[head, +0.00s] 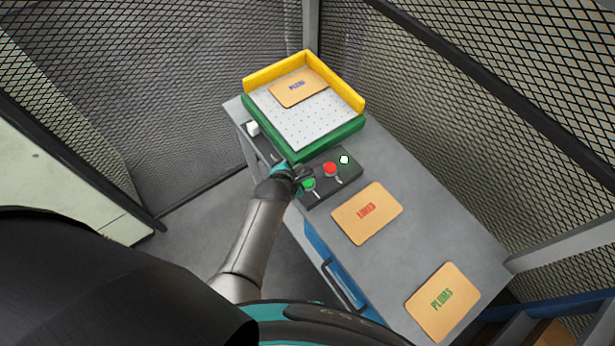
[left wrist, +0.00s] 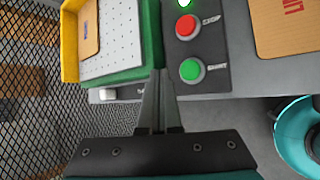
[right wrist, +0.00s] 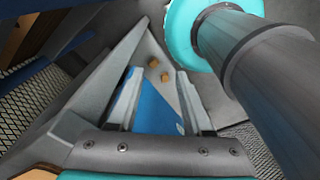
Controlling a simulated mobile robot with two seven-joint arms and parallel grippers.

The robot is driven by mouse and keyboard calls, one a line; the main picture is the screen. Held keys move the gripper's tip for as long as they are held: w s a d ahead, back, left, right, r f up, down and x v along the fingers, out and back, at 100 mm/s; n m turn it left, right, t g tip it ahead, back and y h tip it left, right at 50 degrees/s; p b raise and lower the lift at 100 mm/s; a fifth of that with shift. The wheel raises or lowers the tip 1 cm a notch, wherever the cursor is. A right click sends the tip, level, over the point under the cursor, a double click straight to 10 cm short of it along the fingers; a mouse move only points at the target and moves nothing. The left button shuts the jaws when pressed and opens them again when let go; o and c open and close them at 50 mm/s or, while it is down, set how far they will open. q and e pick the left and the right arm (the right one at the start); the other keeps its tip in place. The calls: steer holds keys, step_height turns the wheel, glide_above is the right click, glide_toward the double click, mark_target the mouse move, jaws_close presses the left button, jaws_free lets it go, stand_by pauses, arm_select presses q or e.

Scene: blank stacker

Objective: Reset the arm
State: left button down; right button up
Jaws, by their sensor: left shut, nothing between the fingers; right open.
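My left arm reaches in from the lower left in the head view. Its left gripper (head: 300,174) is at the front edge of the dark button panel (head: 348,178), close to the green button (head: 308,185). In the left wrist view the left gripper (left wrist: 158,75) has its fingers together with nothing between them, beside the green button (left wrist: 191,69). I cannot tell whether it touches the panel. My right gripper (right wrist: 155,80) shows only in the right wrist view, open and empty, with a blue surface (right wrist: 152,108) beyond it.
A green and yellow tray (head: 350,137) holds a blank (head: 297,87) at the back. A red button (head: 330,168) and a white-lit one (head: 344,160) are on the panel. Two blanks (head: 367,213) (head: 442,301) lie on the grey table (head: 408,178). Mesh fencing (head: 190,90) surrounds it.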

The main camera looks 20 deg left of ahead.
arm_select(q)
steer(key=shift+w+d+r, duration=0.2)
steer(key=shift+w+d, duration=0.05)
steer(key=shift+d, duration=0.2)
steer(key=shift+w+d+r, duration=0.15)
steer(key=shift+w+d, duration=0.1)
steer(key=shift+d, duration=0.2)
step_height(320, 180, down, 2)
steer(key=shift+f+b, duration=0.15)
steer(key=shift+b, duration=1.1)
steer(key=shift+f, duration=0.1)
steer(key=shift+s+a+b, duration=0.1)
steer(key=shift+b, duration=0.65)
step_height(320, 180, up, 6)
steer(key=p, duration=0.5)
steer(key=shift+f+p, duration=0.1)
steer(key=shift+p, duration=0.3)
